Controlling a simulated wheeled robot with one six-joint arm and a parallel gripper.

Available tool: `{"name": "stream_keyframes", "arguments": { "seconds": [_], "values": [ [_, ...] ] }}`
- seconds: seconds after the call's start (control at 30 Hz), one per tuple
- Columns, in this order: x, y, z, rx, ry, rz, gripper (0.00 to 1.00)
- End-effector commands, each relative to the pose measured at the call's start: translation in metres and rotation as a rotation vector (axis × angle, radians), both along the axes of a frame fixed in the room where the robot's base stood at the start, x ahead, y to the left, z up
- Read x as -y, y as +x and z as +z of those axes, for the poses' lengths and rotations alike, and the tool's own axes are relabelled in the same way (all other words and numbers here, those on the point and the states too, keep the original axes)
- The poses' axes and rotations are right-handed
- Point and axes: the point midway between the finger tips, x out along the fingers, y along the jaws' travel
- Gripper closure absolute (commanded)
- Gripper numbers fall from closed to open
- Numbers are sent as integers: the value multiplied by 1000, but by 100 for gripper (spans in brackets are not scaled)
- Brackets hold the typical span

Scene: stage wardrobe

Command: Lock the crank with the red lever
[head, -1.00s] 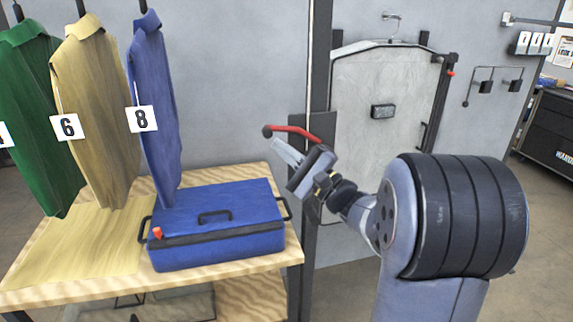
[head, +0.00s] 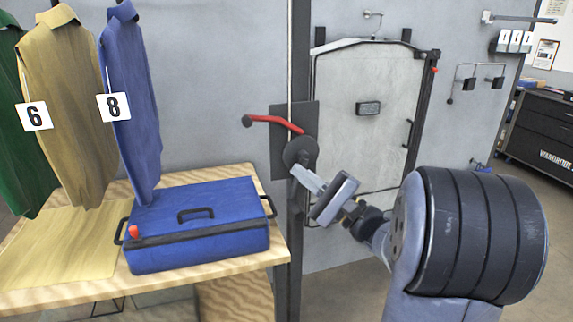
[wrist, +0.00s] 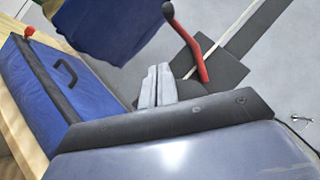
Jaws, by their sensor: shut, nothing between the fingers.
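The red lever (head: 273,121) has a dark round knob at its left end.
A blue case (head: 195,225) with a small red catch stands on a wooden table (head: 225,275) at left. Numbered shirts (head: 135,100) hang above it. A pale panel door (head: 355,130) is behind the arm. Free floor shows at right.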

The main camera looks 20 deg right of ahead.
Motion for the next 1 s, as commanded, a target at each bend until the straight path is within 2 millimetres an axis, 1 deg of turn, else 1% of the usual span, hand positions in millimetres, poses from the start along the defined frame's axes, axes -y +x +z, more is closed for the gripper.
{"name": "stream_keyframes", "arguments": {
  "seconds": [0.03, 0.1, 0.23, 0.63, 0.73, 0.83, 1.0],
  "values": [
    [5, -5, -5, -1, 0, -4, 100],
    [8, -10, -8, 0, 0, -2, 100],
    [11, -15, -11, 1, -1, 0, 100],
    [11, -16, -10, 1, -1, 0, 100],
    [8, -12, -7, 1, -1, 1, 100],
    [1, -3, 0, 2, -1, 4, 100],
    [-15, 19, 17, 2, -1, 5, 100]
  ]
}}
